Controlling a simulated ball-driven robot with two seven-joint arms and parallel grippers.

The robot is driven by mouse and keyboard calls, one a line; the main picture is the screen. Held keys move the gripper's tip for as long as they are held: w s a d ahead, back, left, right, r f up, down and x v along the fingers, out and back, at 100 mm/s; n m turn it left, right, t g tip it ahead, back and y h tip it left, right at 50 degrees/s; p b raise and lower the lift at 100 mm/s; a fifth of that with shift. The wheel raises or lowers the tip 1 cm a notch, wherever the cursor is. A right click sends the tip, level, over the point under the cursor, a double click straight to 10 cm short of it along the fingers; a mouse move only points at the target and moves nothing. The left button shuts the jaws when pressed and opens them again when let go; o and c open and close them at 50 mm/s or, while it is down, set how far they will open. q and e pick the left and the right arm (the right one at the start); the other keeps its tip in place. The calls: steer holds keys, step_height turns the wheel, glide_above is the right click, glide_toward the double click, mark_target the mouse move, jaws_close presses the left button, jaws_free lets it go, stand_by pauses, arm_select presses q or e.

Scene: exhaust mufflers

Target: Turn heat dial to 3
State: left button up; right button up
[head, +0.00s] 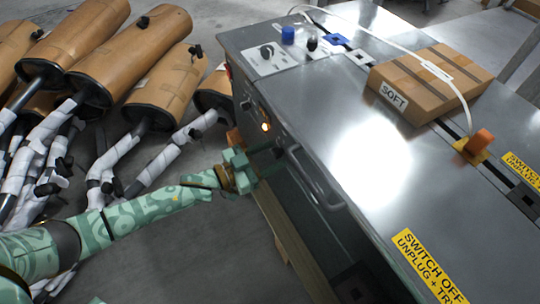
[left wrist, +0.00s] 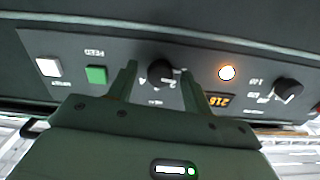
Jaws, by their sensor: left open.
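My left gripper (head: 270,160) reaches the front panel of the grey machine (head: 345,140). In the left wrist view the gripper (left wrist: 159,78) is open, with one finger on each side of a black dial (left wrist: 161,72). I cannot tell whether the fingers touch it. The panel appears upside down there, and the dial's label and numbers are too small to read surely. A second black dial (left wrist: 288,90) sits to the right, past a lit lamp (left wrist: 227,73) and an orange display (left wrist: 217,100). My right gripper is out of view.
A green button (left wrist: 96,75) and a white button (left wrist: 48,67) sit left of the dial. A handle (head: 318,180) sticks out from the machine's front. A cardboard box (head: 430,82) lies on top. Wrapped mufflers (head: 130,50) are piled at left.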

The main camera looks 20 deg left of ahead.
arm_select(q)
steer(key=c, duration=1)
